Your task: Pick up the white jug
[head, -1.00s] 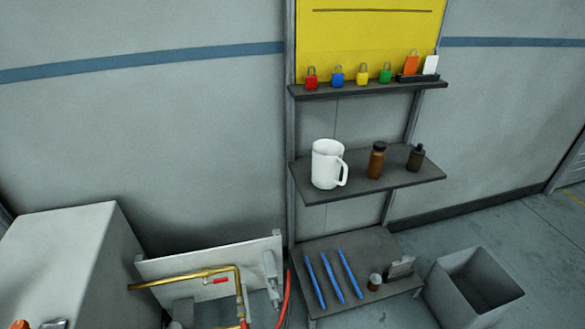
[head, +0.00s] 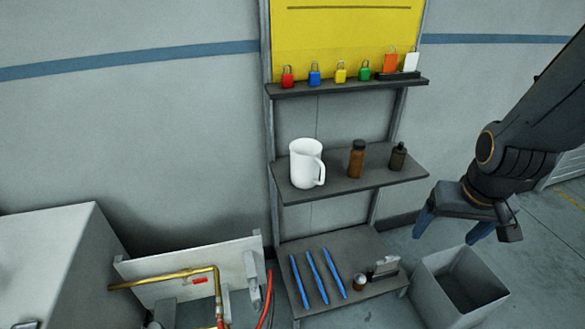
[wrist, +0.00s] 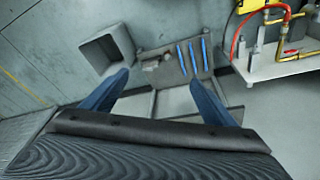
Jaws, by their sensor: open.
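The white jug (head: 304,165) stands upright on the left end of the middle shelf (head: 345,186) in the head view, its handle on the right side. My gripper (head: 450,232) is at the right of the head view, to the right of the shelves and apart from the jug. Its blue fingers are spread and point down, with nothing between them. In the wrist view my gripper (wrist: 158,92) shows two parted blue fingers. The jug is not visible in the wrist view.
A brown bottle (head: 356,159) and a dark bottle (head: 397,157) stand right of the jug. Several padlocks line the top shelf (head: 340,87). Blue pens (head: 309,277) lie on the bottom shelf. A grey bin (head: 433,297) and brass piping (head: 165,278) flank it.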

